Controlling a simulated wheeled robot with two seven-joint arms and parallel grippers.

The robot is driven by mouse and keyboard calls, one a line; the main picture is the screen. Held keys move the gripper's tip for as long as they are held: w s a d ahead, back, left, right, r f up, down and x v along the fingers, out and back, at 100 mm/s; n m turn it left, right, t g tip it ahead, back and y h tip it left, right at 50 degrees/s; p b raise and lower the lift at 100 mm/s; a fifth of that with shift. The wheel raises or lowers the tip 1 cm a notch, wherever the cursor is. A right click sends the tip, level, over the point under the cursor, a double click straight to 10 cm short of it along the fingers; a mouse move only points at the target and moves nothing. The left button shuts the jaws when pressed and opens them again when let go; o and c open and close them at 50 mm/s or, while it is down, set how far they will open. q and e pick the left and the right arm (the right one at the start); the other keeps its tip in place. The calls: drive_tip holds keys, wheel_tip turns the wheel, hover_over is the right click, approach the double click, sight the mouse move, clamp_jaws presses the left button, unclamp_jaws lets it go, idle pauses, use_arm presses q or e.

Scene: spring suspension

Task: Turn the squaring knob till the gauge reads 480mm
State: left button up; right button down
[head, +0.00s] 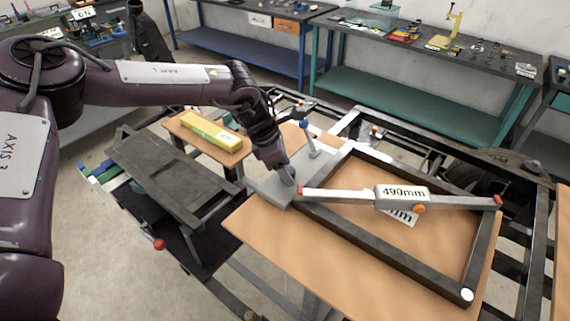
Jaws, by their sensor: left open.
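The gauge (388,185) is a grey box reading 490mm, on a bar with red ends. The bar lies slantwise across a dark rectangular frame (365,236) on a wooden board. A second label under the box is partly covered; only "mm" shows. My left gripper (287,176) is open and points down over a grey block (266,193) at the frame's left corner. I cannot make out the squaring knob for certain; it may be hidden by the gripper. A blue-topped lever (304,125) stands on the block, just behind the gripper. My right gripper is out of view.
A dark bench (165,170) stands at left. Dark metal beams run behind and right of the frame. Workbenches with tools (420,50) line the back wall.

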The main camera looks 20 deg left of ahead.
use_arm(q)
drive_tip(key=c, duration=1)
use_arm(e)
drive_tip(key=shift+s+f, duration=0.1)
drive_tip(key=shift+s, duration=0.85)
use_arm(q)
drive_tip(key=shift+n, duration=0.3)
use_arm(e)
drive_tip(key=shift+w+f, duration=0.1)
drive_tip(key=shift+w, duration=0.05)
